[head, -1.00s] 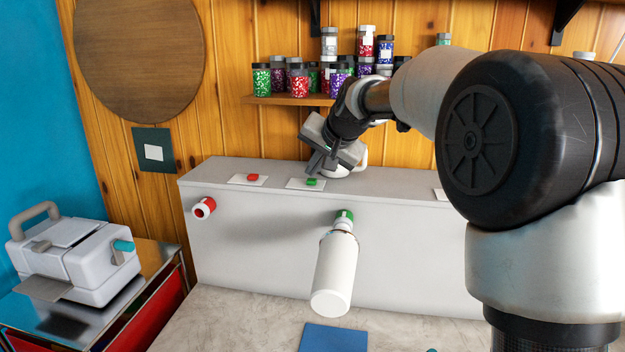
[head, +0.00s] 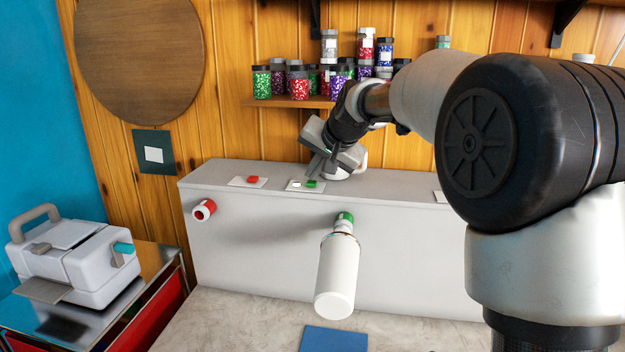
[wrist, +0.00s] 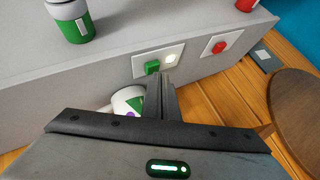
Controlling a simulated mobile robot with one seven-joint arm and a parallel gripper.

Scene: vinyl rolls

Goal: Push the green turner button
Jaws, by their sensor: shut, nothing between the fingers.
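The green button (head: 312,184) sits on a white plate atop the long grey box (head: 250,230). A lit white lamp (head: 296,184) is beside it on the same plate. In the wrist view the green button (wrist: 152,67) and lamp (wrist: 170,58) lie just beyond my fingertips. My gripper (head: 314,173) is shut and empty, tilted down at the button; I cannot tell whether it touches it. Below, a green turner (head: 345,217) on the box front bears a white roll (head: 337,275) that points out over the counter.
A red button (head: 253,179) and a red turner (head: 204,209) are to the left. A white mug (wrist: 127,102) stands behind the box top, close to my gripper. Jars (head: 300,83) line a wall shelf. A blue mat (head: 333,339) lies on the counter.

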